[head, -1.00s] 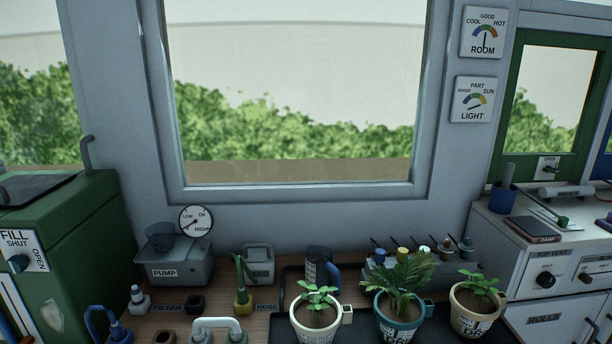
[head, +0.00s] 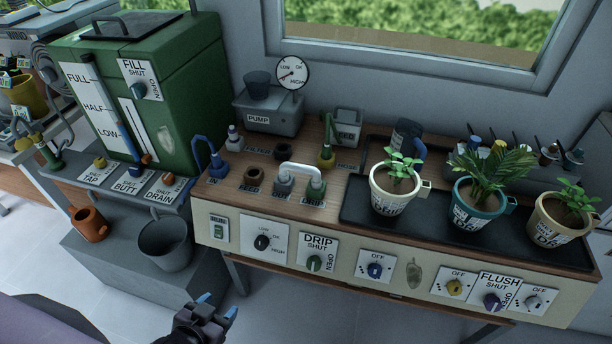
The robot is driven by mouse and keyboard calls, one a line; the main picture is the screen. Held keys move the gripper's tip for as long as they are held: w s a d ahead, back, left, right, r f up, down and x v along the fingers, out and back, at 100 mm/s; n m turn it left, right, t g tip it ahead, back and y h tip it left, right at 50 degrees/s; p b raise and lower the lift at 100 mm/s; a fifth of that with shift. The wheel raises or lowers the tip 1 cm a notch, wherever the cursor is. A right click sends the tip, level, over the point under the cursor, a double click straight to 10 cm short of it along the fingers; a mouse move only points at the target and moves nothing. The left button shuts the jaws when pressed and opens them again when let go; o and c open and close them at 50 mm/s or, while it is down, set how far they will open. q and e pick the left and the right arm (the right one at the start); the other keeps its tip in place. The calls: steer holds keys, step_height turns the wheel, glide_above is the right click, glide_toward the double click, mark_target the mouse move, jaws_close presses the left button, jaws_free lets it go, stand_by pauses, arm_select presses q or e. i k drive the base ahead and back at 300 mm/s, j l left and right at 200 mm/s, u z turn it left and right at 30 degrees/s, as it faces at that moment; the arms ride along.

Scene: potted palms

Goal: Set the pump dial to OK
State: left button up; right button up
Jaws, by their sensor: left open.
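The pump dial is a dark knob (head: 262,242) on a white plate marked LOW, OK and HIGH, on the bench's front panel. Its setting is too small to tell. The pump (head: 275,121) is a grey box on the bench top, at the back. A round gauge (head: 292,73) beside it has LOW, OK and HIGH marks, and its needle leans towards the LOW side. My left gripper (head: 217,305) is open and empty at the bottom of the view, below and left of the dial, apart from the panel. My right gripper is out of view.
A DRIP knob (head: 314,263) sits right of the dial, with several more knobs further right. A small switch (head: 219,229) is on its left. A grey bucket (head: 166,243) stands left of the bench. Potted plants stand on a black tray (head: 356,211).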

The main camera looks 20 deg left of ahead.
mark_target(261, 242)
steer(key=u, duration=0.9)
